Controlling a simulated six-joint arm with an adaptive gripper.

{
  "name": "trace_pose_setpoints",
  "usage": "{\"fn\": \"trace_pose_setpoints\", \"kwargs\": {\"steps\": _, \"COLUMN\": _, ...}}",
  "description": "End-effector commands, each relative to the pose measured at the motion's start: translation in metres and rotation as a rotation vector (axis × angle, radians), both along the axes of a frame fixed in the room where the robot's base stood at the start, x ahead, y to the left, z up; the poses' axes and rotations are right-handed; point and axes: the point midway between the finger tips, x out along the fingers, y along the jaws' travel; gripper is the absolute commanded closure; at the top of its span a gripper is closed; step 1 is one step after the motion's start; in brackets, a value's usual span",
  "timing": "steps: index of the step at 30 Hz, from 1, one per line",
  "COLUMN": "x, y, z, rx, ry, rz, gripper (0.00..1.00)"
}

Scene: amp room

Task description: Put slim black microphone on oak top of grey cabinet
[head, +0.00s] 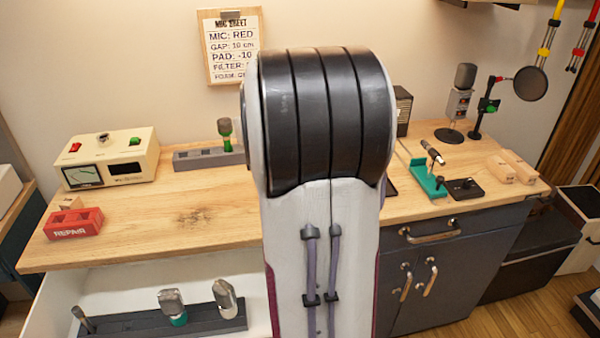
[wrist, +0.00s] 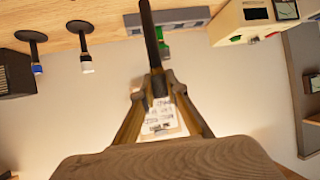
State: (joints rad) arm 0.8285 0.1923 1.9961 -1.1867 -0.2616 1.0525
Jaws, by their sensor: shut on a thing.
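The slim black microphone (wrist: 150,35) is a long dark rod between the fingers of my gripper (wrist: 158,82) in the wrist view. My gripper is shut on it, and the rod extends toward the wooden bench top at the picture's top edge. In the head view my arm hides both the gripper and this microphone. The grey cabinet (head: 445,275) stands at the right in the head view, with its oak top (head: 420,207) partly behind my arm. I cannot tell whether the microphone touches anything.
On the cabinet's top are a teal holder (head: 428,180) with a microphone, a black block (head: 465,188), wooden blocks (head: 512,167) and a tall microphone (head: 463,85). A cream meter box (head: 110,158) and red block (head: 74,223) stand left. An open drawer (head: 100,275) holds several microphones.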

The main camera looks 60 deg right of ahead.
Motion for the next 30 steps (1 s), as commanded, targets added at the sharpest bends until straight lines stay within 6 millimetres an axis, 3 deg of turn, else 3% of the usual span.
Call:
{"fn": "trace_pose_setpoints", "kwargs": {"steps": 9, "x": 0.000, "y": 0.000, "z": -0.016, "rx": -0.002, "ry": 0.000, "rz": 0.000, "gripper": 1.00}}
{"fn": "trace_pose_setpoints", "kwargs": {"steps": 30, "x": -0.007, "y": -0.008, "z": -0.021, "rx": -0.001, "ry": 0.000, "rz": -0.018, "gripper": 1.00}}
